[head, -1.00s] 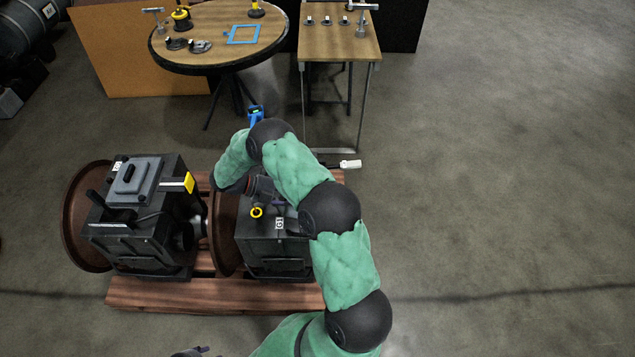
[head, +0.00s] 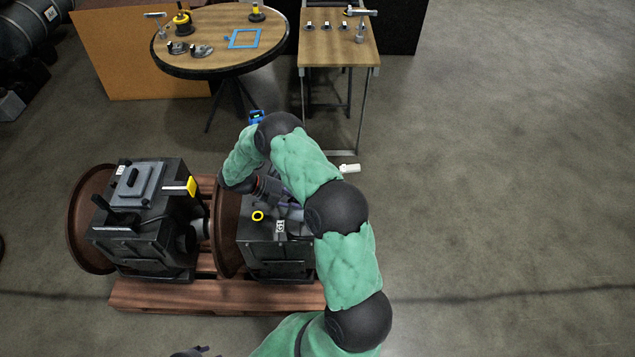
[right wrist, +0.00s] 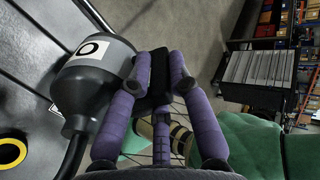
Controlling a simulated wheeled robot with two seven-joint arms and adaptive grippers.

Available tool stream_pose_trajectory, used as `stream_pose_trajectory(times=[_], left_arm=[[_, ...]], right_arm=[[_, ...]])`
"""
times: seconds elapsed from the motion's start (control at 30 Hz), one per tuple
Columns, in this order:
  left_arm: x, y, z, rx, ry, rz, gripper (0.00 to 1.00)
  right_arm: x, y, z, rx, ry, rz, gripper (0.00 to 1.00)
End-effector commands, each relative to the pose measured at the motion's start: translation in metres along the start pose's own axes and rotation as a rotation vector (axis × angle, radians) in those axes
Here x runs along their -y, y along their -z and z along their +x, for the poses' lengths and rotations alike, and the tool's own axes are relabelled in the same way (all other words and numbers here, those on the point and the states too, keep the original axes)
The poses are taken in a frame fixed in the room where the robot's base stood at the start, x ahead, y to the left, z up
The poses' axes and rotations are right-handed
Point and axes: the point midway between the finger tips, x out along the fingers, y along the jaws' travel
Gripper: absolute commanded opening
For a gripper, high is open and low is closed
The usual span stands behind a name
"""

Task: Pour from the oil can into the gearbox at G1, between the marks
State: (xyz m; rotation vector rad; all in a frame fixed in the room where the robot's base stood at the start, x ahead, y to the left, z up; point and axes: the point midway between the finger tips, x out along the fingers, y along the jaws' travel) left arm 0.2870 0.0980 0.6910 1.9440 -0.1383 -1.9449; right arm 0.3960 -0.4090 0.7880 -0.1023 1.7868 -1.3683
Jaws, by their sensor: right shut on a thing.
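The gearbox (head: 275,262), a dark box labelled G1 (head: 280,227), stands on the right of a wooden pallet. A yellow ring (head: 258,215) is on its top. My right gripper (head: 290,195) is over the gearbox, partly hidden by my arm. In the right wrist view, its purple fingers (right wrist: 159,78) are shut on the black handle of the oil can (right wrist: 92,85). The can is grey with a white O label, and it is over the box top. Its spout end, any oil flow and the marks cannot be made out. My left gripper (head: 190,352) barely shows at the bottom edge.
A second dark machine box (head: 145,235) with a brown flywheel (head: 84,220) stands on the pallet's left. A small white object (head: 350,168) is by the gearbox's right. A round table (head: 215,50) and a narrow table (head: 338,55) stand behind. The floor on the right is clear.

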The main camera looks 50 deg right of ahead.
Motion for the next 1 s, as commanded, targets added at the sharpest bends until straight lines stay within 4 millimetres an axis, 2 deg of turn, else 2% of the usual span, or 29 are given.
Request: stream_pose_trajectory(times=[0.03,0.1,0.43,0.7,1.0], left_arm=[[-0.003,0.000,-0.009,0.000,0.000,0.000,0.40],[-0.004,-0.001,-0.011,0.000,0.000,0.000,0.40],[-0.004,-0.001,-0.011,0.001,0.000,0.000,0.40],[-0.011,-0.001,-0.031,0.000,0.000,0.000,0.40],[-0.011,-0.001,-0.031,0.001,0.000,0.000,0.40]], right_arm=[[0.007,0.001,-0.001,0.000,-0.020,0.000,0.00],[0.007,0.001,0.000,0.001,-0.042,0.000,0.00],[0.005,0.001,0.003,0.002,-0.057,0.000,0.00],[0.010,0.000,0.011,0.005,-0.205,0.001,0.00],[0.006,0.001,0.014,0.008,-0.236,-0.002,0.00]])
